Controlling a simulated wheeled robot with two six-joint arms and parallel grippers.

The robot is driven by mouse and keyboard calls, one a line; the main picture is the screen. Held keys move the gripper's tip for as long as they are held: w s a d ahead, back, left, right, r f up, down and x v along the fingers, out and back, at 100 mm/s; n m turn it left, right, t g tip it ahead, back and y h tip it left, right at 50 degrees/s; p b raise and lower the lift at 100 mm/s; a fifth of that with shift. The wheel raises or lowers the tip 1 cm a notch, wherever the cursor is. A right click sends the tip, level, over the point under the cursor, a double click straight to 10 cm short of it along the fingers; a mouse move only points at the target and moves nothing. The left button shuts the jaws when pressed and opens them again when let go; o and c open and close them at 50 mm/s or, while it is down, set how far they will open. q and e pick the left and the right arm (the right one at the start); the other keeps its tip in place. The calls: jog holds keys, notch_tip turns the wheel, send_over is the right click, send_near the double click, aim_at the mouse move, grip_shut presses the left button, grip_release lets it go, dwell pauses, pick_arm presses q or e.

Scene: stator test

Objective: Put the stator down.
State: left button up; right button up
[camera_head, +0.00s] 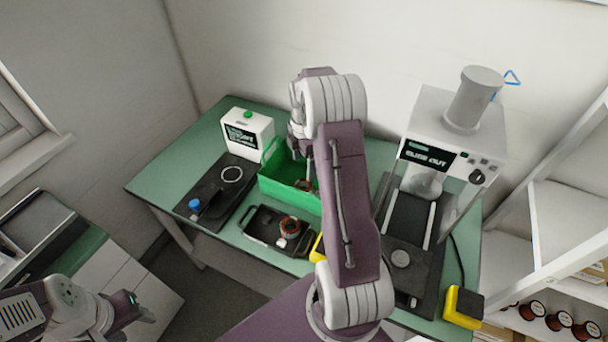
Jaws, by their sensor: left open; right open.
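One stator (290,227), a copper-wound ring, stands on the black tray (262,236) near the table's front edge. Another copper-brown piece, seemingly a stator (304,185), lies low in the green bin (278,190), partly hidden by my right arm. My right gripper (309,168) points down over the green bin, open, just above that piece; my arm covers part of it, and I cannot tell whether they touch. My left gripper (132,306) is open and empty at the lower left, away from the green table.
A white tester (247,133) with a black pad (217,197) stands left of the bin. A larger white machine (452,135) stands at the right. A yellow-black block (463,306) sits at the table's right corner. Shelves (570,225) with several spools are at far right.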

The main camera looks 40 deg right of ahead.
jog(key=s+a+m+t, duration=0.1)
jog(key=s+a+m, duration=1.4)
jog(key=a, duration=0.5)
jog(key=shift+s+r+m, duration=0.15)
jog(key=shift+r+m, duration=0.2)
jog(key=shift+m, duration=0.25)
